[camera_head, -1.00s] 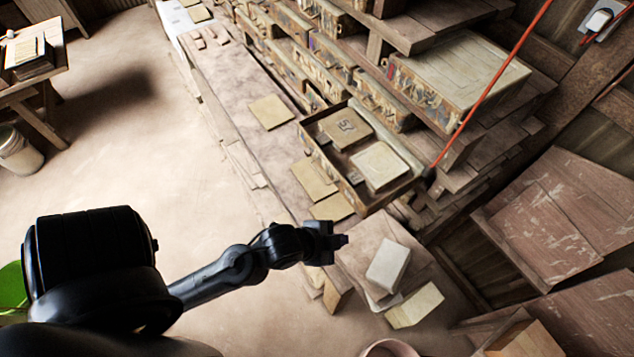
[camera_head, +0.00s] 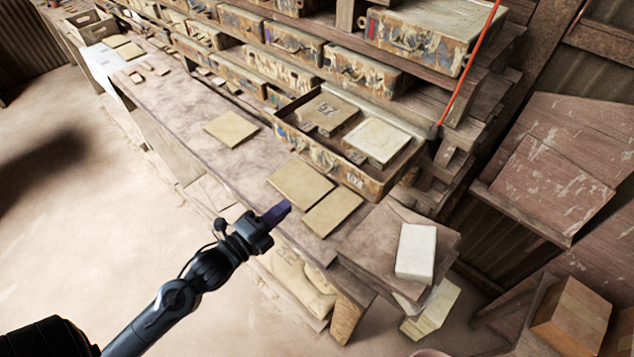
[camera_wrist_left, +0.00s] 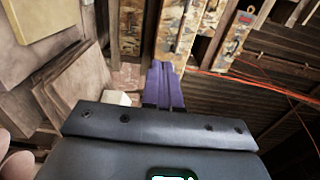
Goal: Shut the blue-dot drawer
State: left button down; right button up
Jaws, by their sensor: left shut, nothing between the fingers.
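A drawer (camera_head: 318,157) stands pulled out of the rack, its worn, paint-flaked front facing the bench. My right gripper is not in view.
The long bench (camera_head: 175,105) carries several flat tan tiles, including two (camera_head: 300,185) (camera_head: 332,212) before the open drawer. A white block (camera_head: 416,251) lies on boards at the bench's near end. A red cable (camera_head: 468,65) hangs at the rack's right. The floor at left is clear.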

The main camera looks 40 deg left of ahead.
pick_arm(q)
jog(key=w+p, duration=0.2)
jog(key=w, duration=1.1)
jog(key=shift+d, duration=0.35)
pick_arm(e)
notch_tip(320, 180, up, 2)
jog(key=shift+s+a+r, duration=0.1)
pick_arm(q)
jog(key=shift+w, duration=0.15)
